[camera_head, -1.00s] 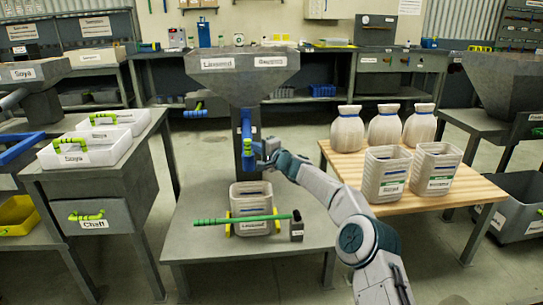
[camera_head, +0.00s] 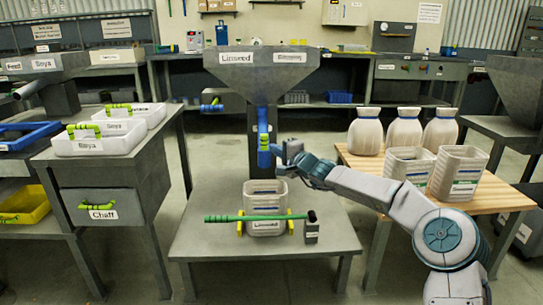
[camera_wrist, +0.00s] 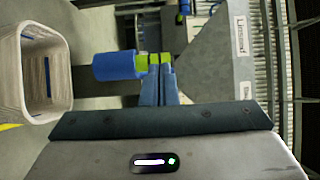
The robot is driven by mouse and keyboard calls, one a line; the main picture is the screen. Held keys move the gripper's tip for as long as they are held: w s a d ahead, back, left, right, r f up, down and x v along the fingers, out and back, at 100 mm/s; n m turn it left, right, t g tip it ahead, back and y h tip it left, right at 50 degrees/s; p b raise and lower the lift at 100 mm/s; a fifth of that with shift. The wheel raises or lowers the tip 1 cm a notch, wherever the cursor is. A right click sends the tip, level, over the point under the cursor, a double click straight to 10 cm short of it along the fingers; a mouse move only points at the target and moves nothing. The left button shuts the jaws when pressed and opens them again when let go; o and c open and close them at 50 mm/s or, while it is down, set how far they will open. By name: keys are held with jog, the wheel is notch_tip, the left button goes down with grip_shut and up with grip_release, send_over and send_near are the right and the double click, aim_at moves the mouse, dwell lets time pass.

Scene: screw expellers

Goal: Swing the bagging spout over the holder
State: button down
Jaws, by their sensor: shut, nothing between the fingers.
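The bagging spout is a blue tube with a green band (camera_head: 263,140), hanging below the grey hopper labelled Linseed (camera_head: 262,72). In the wrist view the blue spout (camera_wrist: 114,65) has a yellow-green part at its end close to my fingertips. My gripper (camera_head: 277,150) is shut and empty, just right of the spout; its fingers (camera_wrist: 158,78) are together in the wrist view. Whether they touch the green part I cannot tell. Below stands a pale Linseed bin (camera_head: 265,192) between yellow brackets (camera_head: 291,222), which may be the holder; it also shows in the wrist view (camera_wrist: 35,75).
A green bar (camera_head: 255,217) crosses in front of the bin, ending at a dark block (camera_head: 311,228). The grey low table (camera_head: 210,245) has bare room. On the right, a wooden table (camera_head: 480,197) bears sacks and two bins. A Chaff drawer (camera_head: 100,211) stands left.

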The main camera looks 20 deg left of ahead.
jog(key=shift+s+a+p, duration=0.15)
jog(key=shift+s, duration=0.7)
jog(key=shift+s+a+p, duration=0.1)
jog(key=shift+s+p, duration=0.05)
jog(key=shift+s, duration=0.65)
